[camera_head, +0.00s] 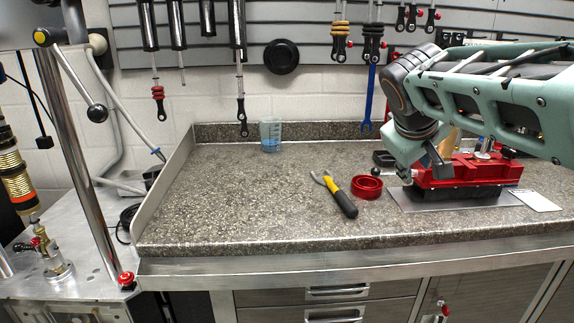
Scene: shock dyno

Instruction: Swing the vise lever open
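The red vise (460,173) sits on a thin metal plate at the right of the counter. A short silver rod with a dark knob (376,171) sticks out at its left end; I cannot tell whether this is the vise lever. Another dark knob (508,152) shows at its upper right. My arm reaches in from the right, and my gripper (436,163) points down at the left part of the vise, close to it or touching. Its fingers are mostly hidden or overlapping, so its opening and any grip are unclear.
A blue measuring cup (270,134) stands at the back. A white card (536,200) lies right of the vise. The counter's left half (225,190) is clear.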

